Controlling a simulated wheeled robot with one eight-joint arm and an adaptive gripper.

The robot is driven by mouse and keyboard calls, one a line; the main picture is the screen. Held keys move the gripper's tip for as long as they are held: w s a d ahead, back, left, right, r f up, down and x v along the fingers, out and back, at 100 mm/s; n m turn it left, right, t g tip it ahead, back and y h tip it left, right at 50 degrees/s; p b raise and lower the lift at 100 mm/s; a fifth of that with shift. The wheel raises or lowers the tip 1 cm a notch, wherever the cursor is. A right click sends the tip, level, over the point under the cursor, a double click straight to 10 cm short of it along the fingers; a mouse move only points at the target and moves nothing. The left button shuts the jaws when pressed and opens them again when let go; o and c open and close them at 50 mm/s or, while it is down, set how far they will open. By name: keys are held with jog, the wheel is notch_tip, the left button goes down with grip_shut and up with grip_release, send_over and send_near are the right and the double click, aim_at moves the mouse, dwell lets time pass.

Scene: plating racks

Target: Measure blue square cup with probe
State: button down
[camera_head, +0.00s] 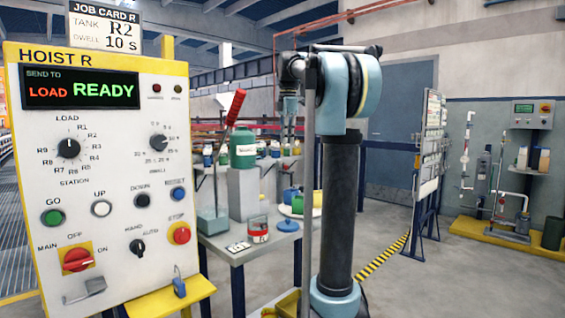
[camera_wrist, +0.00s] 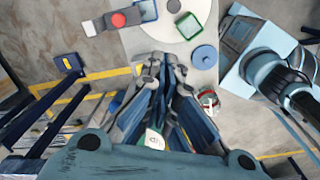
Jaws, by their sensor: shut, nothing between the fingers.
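A blue square cup (camera_wrist: 147,10) shows at the top edge in the wrist view, partly cut off. A grey device with a red round spot (camera_wrist: 118,20) lies left of it; I cannot tell for certain that it is the probe. My gripper (camera_wrist: 163,62) is shut and empty, above the bench and apart from the cup. A green square cup (camera_wrist: 188,26) stands right of the blue one. In the head view a small blue cup (camera_head: 289,194) stands on the bench; my fingers are not clear there.
A blue disc (camera_wrist: 204,57) and a red-and-white can (camera_wrist: 208,101) are on the bench. A green bottle (camera_head: 243,148) and red-handled tool (camera_head: 235,108) stand behind. The HOIST R panel (camera_head: 110,180) fills the left.

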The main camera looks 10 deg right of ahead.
jog(key=w+r+n, duration=0.4)
jog(key=w+n, duration=0.1)
jog(key=w, duration=0.3)
send_over(283, 171)
notch_tip(283, 171, down, 14)
jog(key=shift+r, duration=0.2)
jog(key=shift+d, duration=0.1)
notch_tip(283, 171, down, 6)
jog(key=shift+r, duration=0.1)
jog(key=shift+f, duration=0.25)
dwell(0.3)
notch_tip(283, 171, up, 14)
dwell(0.8)
dwell(1.0)
